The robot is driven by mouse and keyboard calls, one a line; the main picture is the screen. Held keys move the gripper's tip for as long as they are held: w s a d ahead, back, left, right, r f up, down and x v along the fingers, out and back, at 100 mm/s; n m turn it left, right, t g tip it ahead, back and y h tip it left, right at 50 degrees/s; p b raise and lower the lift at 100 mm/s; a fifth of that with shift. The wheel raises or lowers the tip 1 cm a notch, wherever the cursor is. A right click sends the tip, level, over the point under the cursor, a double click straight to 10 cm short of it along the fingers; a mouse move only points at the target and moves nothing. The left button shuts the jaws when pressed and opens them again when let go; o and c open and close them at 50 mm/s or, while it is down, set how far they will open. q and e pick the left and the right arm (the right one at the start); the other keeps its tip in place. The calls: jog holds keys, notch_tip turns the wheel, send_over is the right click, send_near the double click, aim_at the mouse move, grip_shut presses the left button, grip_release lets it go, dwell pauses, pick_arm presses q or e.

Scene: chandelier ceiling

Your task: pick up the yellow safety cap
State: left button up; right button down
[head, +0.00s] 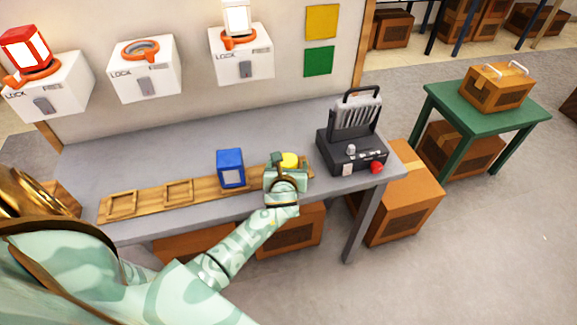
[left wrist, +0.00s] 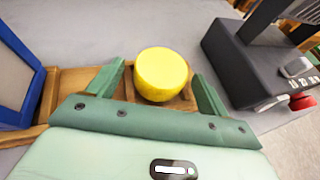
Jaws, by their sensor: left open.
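The yellow safety cap (head: 289,159) stands at the right end of a wooden strip on the grey workbench, in the head view partly hidden behind my gripper. In the left wrist view the yellow safety cap (left wrist: 161,74) is a short round cylinder in a wooden frame. My left gripper (head: 287,170) is at the cap. In the left wrist view its green fingers (left wrist: 157,88) are apart, one on each side of the cap, with a gap on both sides. My right gripper is not in view.
A blue block (head: 230,168) stands on the wooden strip (head: 150,200) left of my gripper. A black device (head: 352,150) with a handle and red button stands close on the right. White lock boxes (head: 144,68) hang on the wall behind. The bench (head: 120,160) behind the strip is clear.

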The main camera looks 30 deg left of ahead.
pick_arm(q)
jog(key=shift+s+r, duration=0.1)
jog(key=shift+c, duration=0.3)
jog(key=c, duration=1)
jog(key=shift+r, duration=0.1)
